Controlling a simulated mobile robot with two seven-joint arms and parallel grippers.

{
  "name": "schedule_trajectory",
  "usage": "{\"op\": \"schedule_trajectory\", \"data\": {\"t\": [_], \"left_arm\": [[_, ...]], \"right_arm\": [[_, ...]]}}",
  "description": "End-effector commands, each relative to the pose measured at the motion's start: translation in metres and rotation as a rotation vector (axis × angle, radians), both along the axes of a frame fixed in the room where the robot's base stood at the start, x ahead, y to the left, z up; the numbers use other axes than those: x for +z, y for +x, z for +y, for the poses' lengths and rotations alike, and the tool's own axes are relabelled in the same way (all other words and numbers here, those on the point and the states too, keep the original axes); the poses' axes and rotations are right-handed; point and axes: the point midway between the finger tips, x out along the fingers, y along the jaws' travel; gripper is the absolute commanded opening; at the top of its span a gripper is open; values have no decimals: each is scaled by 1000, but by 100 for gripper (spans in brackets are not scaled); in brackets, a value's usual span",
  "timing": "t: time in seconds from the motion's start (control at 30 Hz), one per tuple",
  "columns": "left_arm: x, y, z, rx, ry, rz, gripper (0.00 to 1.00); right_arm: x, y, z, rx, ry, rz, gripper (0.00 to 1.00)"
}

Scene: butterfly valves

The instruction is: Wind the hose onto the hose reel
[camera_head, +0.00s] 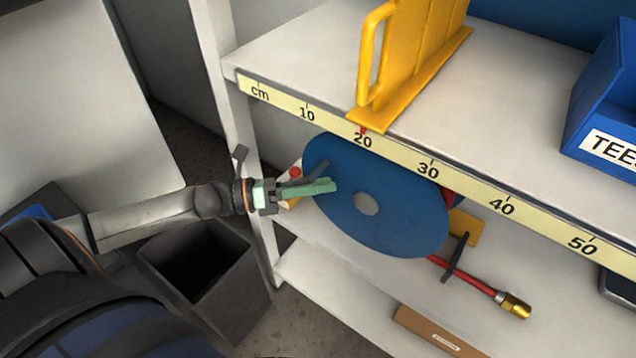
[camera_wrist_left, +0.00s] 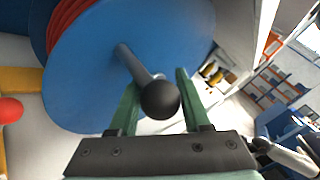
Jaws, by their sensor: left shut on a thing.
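The hose reel has a large blue disc (camera_head: 375,210) with a pale hub and stands on the lower shelf under the ruler edge. The red hose (camera_head: 475,283) runs out low at the right of the reel and ends in a brass nozzle (camera_head: 515,304). Red hose turns (camera_wrist_left: 68,20) show behind the disc in the left wrist view. A grey crank handle (camera_wrist_left: 135,62) with a black ball knob (camera_wrist_left: 160,99) sticks out of the disc. My left gripper (camera_head: 328,186), with green fingers, is shut on the crank handle at the disc's left side. My right gripper is not in view.
A ruler strip (camera_head: 430,168) edges the upper shelf, close above the reel. A yellow bracket (camera_head: 400,65) and a blue bin (camera_head: 605,100) stand on that shelf. A dark upright guide (camera_head: 456,258) stands by the hose. A black bin (camera_head: 205,270) is below my left arm.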

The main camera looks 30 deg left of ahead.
Motion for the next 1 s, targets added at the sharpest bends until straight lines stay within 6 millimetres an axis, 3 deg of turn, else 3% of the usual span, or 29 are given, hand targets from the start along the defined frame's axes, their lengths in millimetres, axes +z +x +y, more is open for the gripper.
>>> {"op": "schedule_trajectory", "data": {"t": [0.43, 1.0], "left_arm": [[23, 0, -14, 0, 129, -19, 0], [39, -4, -46, -3, 120, -15, 0]], "right_arm": [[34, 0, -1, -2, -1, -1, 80], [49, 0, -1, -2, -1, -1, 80]]}}
